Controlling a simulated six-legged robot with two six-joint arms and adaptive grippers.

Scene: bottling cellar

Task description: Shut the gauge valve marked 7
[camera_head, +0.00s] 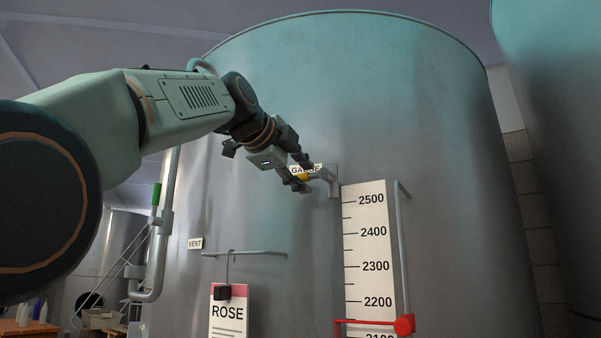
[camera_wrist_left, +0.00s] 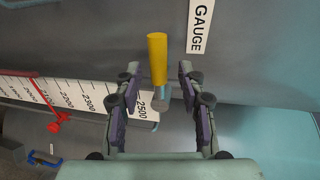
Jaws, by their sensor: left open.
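The yellow valve handle (camera_wrist_left: 157,58) stands out between the fingers of my left gripper (camera_wrist_left: 159,70) in the wrist view, with a visible gap on each side. In the head view the open left gripper (camera_head: 306,178) is at the valve, and only a little yellow (camera_head: 304,176) shows between its fingers. A white GAUGE label (camera_wrist_left: 200,26) is beside the handle; in the head view the label (camera_head: 296,169) is partly covered by a finger. No number 7 is readable. The valve's grey pipe (camera_head: 330,174) meets the top of the level scale. My right gripper is not in view.
The large steel tank (camera_head: 400,110) fills the background. The white level scale (camera_head: 364,245) has a red clamp (camera_head: 404,324) low on it. A VENT label (camera_head: 195,243), a hanging ROSE sign (camera_head: 229,312) and a pipe with a green handle (camera_head: 156,194) are to the left.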

